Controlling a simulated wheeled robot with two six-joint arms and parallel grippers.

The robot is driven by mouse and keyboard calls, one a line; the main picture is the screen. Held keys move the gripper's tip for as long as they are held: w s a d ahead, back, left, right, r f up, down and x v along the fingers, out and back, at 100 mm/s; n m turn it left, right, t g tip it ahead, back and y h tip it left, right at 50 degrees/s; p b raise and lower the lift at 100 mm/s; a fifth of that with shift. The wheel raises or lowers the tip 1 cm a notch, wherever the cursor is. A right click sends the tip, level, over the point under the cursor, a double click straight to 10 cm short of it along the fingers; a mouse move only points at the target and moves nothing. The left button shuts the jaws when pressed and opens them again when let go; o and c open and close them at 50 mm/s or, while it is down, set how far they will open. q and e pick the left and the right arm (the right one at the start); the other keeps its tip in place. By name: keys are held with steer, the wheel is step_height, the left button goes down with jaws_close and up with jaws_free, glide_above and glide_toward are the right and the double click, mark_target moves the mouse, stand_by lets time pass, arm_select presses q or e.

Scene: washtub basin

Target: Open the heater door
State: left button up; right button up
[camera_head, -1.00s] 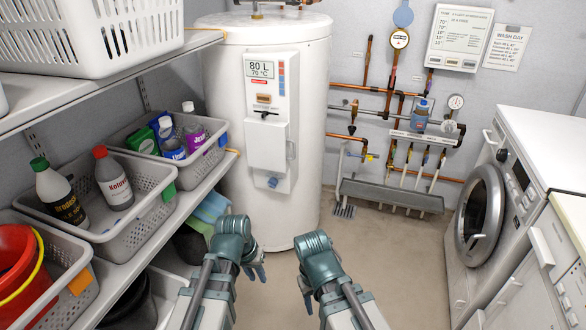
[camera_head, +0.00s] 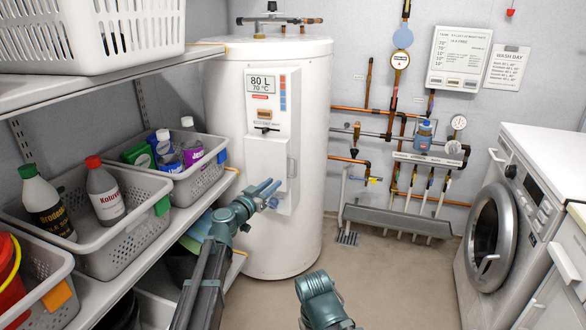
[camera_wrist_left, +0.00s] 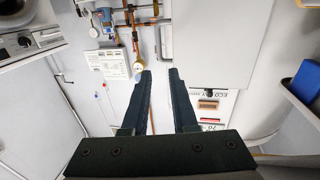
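The water heater (camera_head: 225,100) is a tall white cylinder at the back. Its white door (camera_head: 265,155) sits on the front housing below the display and looks shut. A small handle (camera_head: 291,168) is at the door's right edge. My left gripper (camera_head: 275,187) is in front of the door's lower part, left of and below the handle, holding nothing. In the left wrist view its fingers (camera_wrist_left: 160,72) are apart, and the door's pale panel (camera_wrist_left: 215,45) shows beyond them on the right. Contact cannot be told. Only my right arm's wrist shows; its gripper is out of the picture.
A shelf (camera_head: 185,215) with grey baskets (camera_head: 135,240) and bottles is at the left, close to my left arm. Pipes and a grey tray (camera_head: 400,222) are on the back wall. A washing machine (camera_head: 500,220) stands at the right. The floor (camera_head: 390,275) between is clear.

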mark_target(295, 165)
arm_select(q)
steer(key=x, duration=1.3)
steer(key=shift+w+d, duration=0.25)
steer(key=shift+w, duration=0.05)
steer(key=shift+c, duration=0.3)
jaws_close()
stand_by(0.7)
